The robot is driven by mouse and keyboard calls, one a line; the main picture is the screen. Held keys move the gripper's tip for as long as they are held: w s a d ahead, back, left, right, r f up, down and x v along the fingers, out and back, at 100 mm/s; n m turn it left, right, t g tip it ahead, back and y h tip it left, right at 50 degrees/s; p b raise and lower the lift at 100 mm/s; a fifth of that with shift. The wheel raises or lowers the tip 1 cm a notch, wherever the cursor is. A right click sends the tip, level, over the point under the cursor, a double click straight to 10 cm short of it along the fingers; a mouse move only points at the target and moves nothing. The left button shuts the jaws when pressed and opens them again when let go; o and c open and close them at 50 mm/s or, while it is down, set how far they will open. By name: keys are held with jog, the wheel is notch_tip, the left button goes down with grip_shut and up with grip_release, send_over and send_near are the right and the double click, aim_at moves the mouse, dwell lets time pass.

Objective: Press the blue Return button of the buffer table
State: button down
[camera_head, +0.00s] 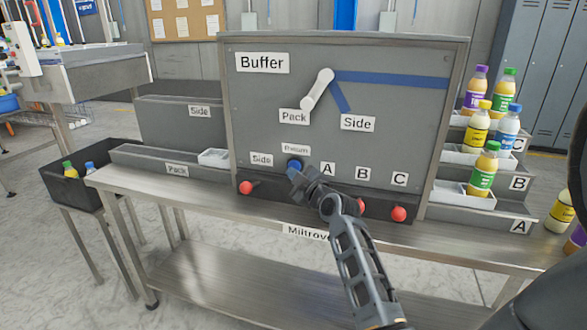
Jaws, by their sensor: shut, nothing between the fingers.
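The blue Return button (293,163) sits on the front of the grey buffer panel (410,130), under a small white label (296,150) that is hard to read. My gripper (297,174) is shut and empty. Its tip is at the lower edge of the blue button in the picture and hides part of it. I cannot tell whether the tip touches the button or is just in front of it. My arm reaches up from the lower right.
Red knobs (246,188) line the panel's lower edge, one close to my gripper. A white lever (317,89) points towards "Pack". Bottles (482,169) stand in stepped lanes at right. A black bin (65,187) is at left. The steel table (200,205) is bare in front.

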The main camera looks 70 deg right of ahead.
jog(key=shift+w+a, duration=0.1)
jog(key=shift+a, duration=0.15)
jog(key=a+p, duration=0.2)
jog(key=a, duration=0.4)
jog(key=shift+s, duration=0.2)
dwell(0.6)
